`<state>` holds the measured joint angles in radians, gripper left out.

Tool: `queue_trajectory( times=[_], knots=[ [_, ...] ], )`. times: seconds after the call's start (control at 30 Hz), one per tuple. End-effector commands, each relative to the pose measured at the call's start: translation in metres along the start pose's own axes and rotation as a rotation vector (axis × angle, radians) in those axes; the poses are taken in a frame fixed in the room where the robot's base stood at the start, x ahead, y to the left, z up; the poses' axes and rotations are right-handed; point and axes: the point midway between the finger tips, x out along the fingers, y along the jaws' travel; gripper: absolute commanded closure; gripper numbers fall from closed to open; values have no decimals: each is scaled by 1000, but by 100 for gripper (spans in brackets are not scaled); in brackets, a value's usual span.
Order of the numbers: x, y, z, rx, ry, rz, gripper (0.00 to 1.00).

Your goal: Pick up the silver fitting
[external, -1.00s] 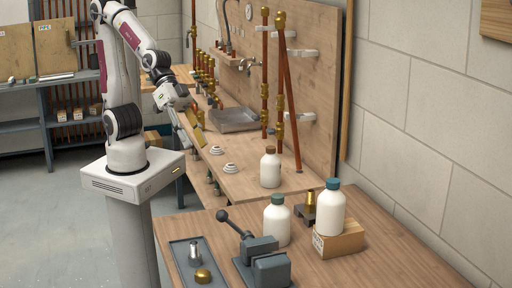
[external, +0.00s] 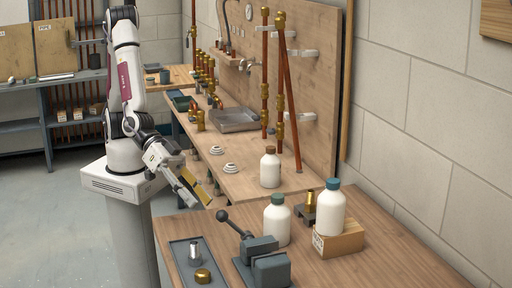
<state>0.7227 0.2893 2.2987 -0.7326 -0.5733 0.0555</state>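The silver fitting (external: 195,252) stands upright in a shallow dark grey tray (external: 178,257) on the near wooden table. A round brass piece (external: 203,276) sits in front of it in the same tray. My gripper (external: 204,199) is above and behind the tray, apart from the fitting, and points down to the right. A yellowish face shows along its end. The gap between its fingers cannot be made out at this size. I see nothing clearly held.
A grey vise (external: 262,264) with a raised handle stands right of the tray. White bottles (external: 277,222) and a wooden block (external: 339,240) are farther right. The farther bench (external: 240,180) holds white discs and a sink. Bare wood lies along the near table's right side.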

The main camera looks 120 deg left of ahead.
Motion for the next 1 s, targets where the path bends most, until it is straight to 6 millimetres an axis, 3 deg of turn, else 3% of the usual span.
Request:
queue_trajectory(
  times=[0.2,0.5,1.0],
  knots=[
    [20,10,29,27,66,-42,63],
    [34,17,68,88,178,-106,63],
    [26,19,124,238,387,-194,63]
  ],
)
